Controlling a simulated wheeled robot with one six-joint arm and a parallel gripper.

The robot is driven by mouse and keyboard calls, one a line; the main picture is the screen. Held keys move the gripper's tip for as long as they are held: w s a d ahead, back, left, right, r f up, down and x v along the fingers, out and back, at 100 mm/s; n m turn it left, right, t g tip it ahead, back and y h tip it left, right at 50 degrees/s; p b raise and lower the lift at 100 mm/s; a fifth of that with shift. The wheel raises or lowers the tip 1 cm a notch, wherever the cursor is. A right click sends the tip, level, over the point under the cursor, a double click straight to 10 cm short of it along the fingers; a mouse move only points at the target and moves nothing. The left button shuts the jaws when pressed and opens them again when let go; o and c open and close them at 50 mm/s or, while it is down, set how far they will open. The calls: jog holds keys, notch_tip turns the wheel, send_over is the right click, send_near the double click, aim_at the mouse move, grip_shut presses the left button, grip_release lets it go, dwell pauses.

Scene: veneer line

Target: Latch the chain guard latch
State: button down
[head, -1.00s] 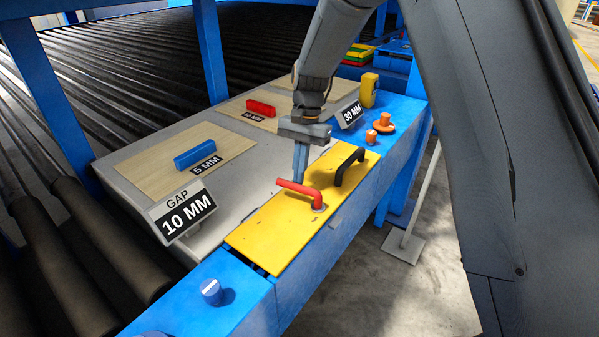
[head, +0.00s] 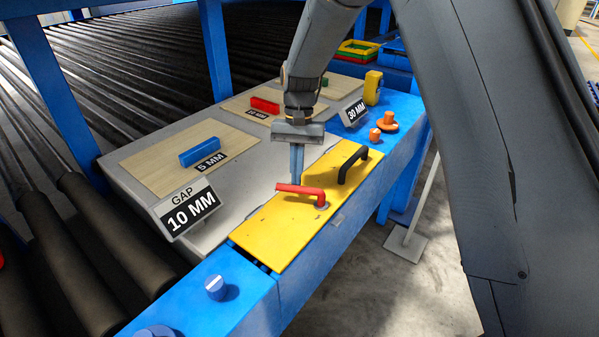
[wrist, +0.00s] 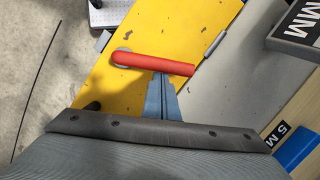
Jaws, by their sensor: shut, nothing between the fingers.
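The chain guard is a yellow cover (head: 275,240) on the blue machine edge, and it lies flat in the head view. Its red latch handle (head: 303,191) turns on a grey round pivot and points left across the cover. The latch handle also shows in the wrist view (wrist: 155,64), its free end reaching toward the cover's edge. My gripper (head: 296,182) is shut and empty, pointing down right behind the handle. In the wrist view my fingertips (wrist: 161,76) are at the handle's side; whether they touch it I cannot tell.
A black grab handle (head: 352,165) stands on the cover beside the latch. Orange knobs (head: 381,127) and a yellow box (head: 373,87) are farther along the blue edge. A "GAP 10 MM" sign (head: 187,209), a blue block (head: 200,152) and a red block (head: 265,105) stand on the left.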

jog(key=s+n, duration=0.1)
jog(key=n, duration=0.1)
jog(key=s+a+n+h+p, duration=0.1)
jog(key=shift+s+a+n, duration=0.1)
jog(key=shift+s+n, duration=0.15)
jog(key=shift+n, duration=0.15)
jog(key=s+n, duration=0.1)
jog(key=n, duration=0.1)
jog(key=shift+s+a+r+n+h+p, duration=0.1)
jog(key=shift+s+a+n+h+p, duration=0.05)
jog(key=shift+s+n+h+p, duration=0.25)
jog(key=s+n+p, duration=0.1)
jog(key=s+n, duration=0.1)
jog(key=n, duration=0.1)
jog(key=shift+s+t+h, duration=0.15)
jog(key=shift+t+h, duration=0.25)
jog(key=shift+s+d+n+t+p, duration=0.2)
jog(key=shift+s+d+n, duration=0.15)
jog(key=shift+n, duration=0.4)
jog(key=shift+s+d+n+t+p, duration=0.1)
jog(key=shift+s+d+n+p, duration=0.1)
jog(key=shift+s+n, duration=0.4)
jog(key=shift+w+n, duration=0.1)
jog(key=shift+n, duration=0.15)
jog(key=shift+w, duration=0.1)
